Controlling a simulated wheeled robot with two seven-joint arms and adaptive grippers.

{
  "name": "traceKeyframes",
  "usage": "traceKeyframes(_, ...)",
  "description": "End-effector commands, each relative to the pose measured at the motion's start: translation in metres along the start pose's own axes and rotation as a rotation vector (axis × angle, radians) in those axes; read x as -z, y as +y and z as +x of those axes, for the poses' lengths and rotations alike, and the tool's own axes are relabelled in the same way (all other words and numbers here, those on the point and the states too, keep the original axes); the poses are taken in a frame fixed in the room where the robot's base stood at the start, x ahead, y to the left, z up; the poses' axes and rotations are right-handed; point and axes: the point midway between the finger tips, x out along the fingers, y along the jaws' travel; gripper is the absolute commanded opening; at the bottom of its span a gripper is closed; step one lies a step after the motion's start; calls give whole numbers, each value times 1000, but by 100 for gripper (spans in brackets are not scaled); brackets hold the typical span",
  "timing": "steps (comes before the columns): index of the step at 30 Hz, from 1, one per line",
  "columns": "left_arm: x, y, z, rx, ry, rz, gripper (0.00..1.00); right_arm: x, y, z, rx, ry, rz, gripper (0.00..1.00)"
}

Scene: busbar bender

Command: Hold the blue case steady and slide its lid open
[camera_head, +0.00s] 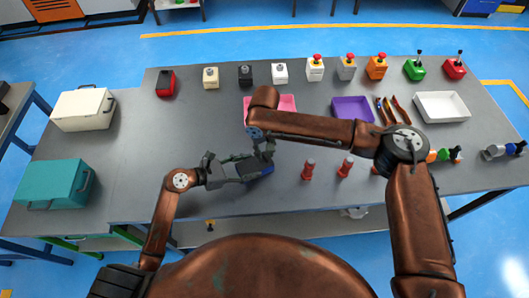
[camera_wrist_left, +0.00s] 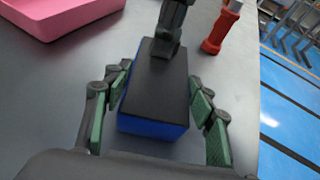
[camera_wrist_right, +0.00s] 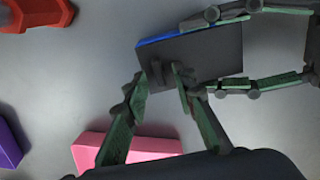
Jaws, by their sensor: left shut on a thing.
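The blue case (camera_wrist_left: 150,125) with a flat black lid (camera_wrist_left: 160,75) sits on the grey table. In the head view only a blue bit of the case (camera_head: 266,170) shows between my grippers. My left gripper (camera_head: 245,168) is shut on the case, one finger along each long side. My right gripper (camera_wrist_right: 163,78) points down over the lid's far end. Its fingertips stand apart, one on each side of a small dark raised tab (camera_wrist_right: 157,72) on the lid (camera_wrist_right: 205,55). Whether they touch the tab cannot be told. The lid appears to cover the case.
A pink tray (camera_head: 288,103) lies just behind the case. Red bottle-like objects (camera_head: 308,168) (camera_head: 345,167) stand to its right. A purple tray (camera_head: 352,108), a white tray (camera_head: 442,106) and pliers are farther right. Teal and cream boxes stand at left. The table left of the case is clear.

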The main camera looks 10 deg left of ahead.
Motion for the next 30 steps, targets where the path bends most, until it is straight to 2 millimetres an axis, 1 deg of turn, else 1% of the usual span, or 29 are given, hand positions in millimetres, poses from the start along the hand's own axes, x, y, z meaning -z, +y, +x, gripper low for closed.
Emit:
traceKeyframes(3,0,0,0,0,0,0,24,0,0,0,0,0,0,25)
traceKeyframes(14,0,0,0,0,0,0,24,0,0,0,0,0,0,0)
traceKeyframes(30,0,0,0,-1,0,0,24,0,0,0,0,0,0,0)
